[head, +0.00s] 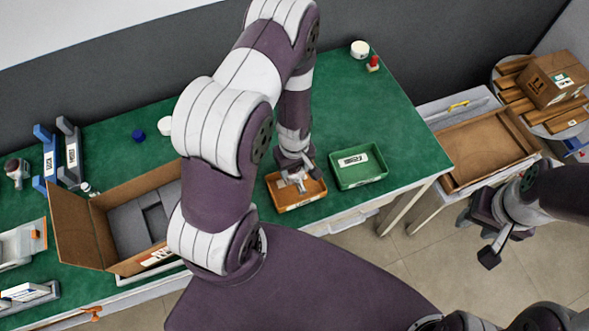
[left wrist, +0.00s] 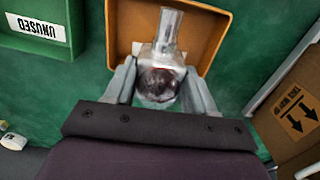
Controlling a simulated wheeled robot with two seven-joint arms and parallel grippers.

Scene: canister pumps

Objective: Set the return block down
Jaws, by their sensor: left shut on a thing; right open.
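The return block (left wrist: 163,62) is a pale grey, glassy-looking piece with a tube-like top and a dark round part. My left gripper (head: 297,176) is shut on it; both fingers (left wrist: 160,88) show on either side of it in the left wrist view. The block is over or inside the orange tray (head: 309,203), which also shows in the left wrist view (left wrist: 124,16). I cannot tell whether it touches the tray floor.
A green tray (head: 358,167), labelled UNUSED in the left wrist view (left wrist: 65,50), stands right beside the orange one. An open cardboard box (head: 97,230) with a grey insert stands on the left. Green tabletop (head: 385,125) is clear behind the trays. A wooden tray (head: 480,150) is further right.

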